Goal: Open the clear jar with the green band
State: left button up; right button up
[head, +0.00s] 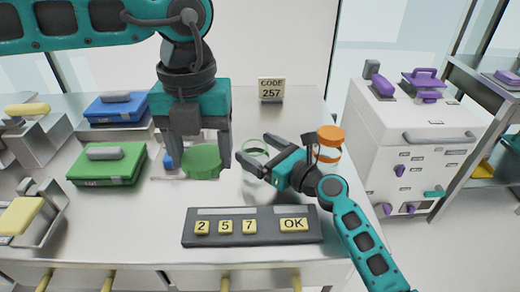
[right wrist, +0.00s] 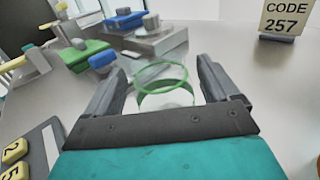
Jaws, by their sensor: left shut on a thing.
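The clear jar (head: 254,147) with the green band stands on the counter. In the right wrist view the jar (right wrist: 163,96) stands beyond and between the fingers, with a green ring at its top and no lid on it. My left gripper (head: 198,165) points down and is shut on a round green lid (head: 203,160), held to the left of the jar in the head view. My right gripper (head: 256,151) is open at the jar; in the right wrist view its fingers (right wrist: 160,85) show gaps on both sides of the jar.
A jar with an orange lid (head: 330,135) stands behind my right gripper. A keypad (head: 252,239) lies in front, and a code sign (head: 271,88) stands at the back. Green (head: 107,166) and blue (head: 115,110) boxes are at left. A white cabinet (head: 400,130) stands at right.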

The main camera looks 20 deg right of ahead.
jog(key=shift+o, duration=0.8)
